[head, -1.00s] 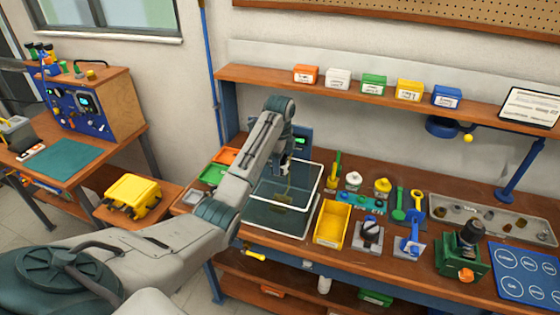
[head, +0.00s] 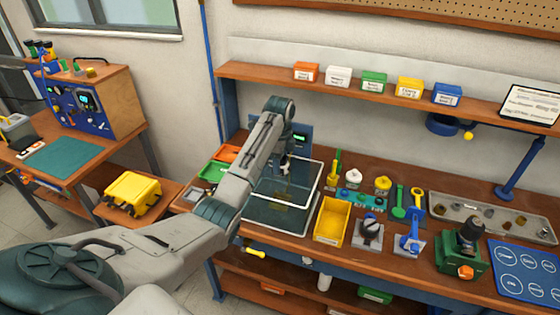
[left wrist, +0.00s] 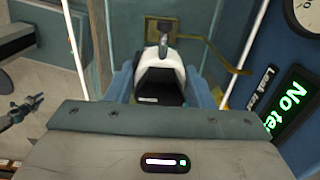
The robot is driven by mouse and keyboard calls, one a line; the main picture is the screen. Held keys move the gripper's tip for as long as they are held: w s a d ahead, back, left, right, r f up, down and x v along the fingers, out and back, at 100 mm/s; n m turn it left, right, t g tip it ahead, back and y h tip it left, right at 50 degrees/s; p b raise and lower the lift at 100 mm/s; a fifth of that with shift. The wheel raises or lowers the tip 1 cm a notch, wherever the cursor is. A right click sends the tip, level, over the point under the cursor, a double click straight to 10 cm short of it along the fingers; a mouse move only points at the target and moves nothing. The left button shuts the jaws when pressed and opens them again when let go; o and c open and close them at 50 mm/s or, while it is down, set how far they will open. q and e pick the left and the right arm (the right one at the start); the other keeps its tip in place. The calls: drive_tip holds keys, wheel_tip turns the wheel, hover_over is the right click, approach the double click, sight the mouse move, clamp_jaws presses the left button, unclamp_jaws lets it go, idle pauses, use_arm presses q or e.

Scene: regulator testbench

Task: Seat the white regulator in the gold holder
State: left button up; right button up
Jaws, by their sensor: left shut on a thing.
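My left gripper (left wrist: 163,85) is shut on the white regulator (left wrist: 146,72), a white, rounded body with a dark opening facing the camera and a grey stem at its far end. The fingers press on both its sides. In the head view the regulator (head: 284,168) is small under my left wrist, within the clear-walled test box. The gold holder (left wrist: 162,28) shows past the stem in the left wrist view. The head view shows it dimly through the clear wall (head: 283,196), below the gripper. I cannot tell whether regulator and holder touch. A dark shape at the wrist view's left may be my right gripper (left wrist: 32,104).
The clear box's white-edged frame (head: 319,180) stands close around the gripper. A blue panel with a lit display (head: 300,138) is behind it. A yellow bin (head: 332,220) and several tools and fittings lie to the right. A shelf (head: 380,92) runs above the bench.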

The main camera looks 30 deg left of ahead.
sight(280, 180)
use_arm(q)
drive_tip(key=shift+f, duration=4.25)
idle(3.8)
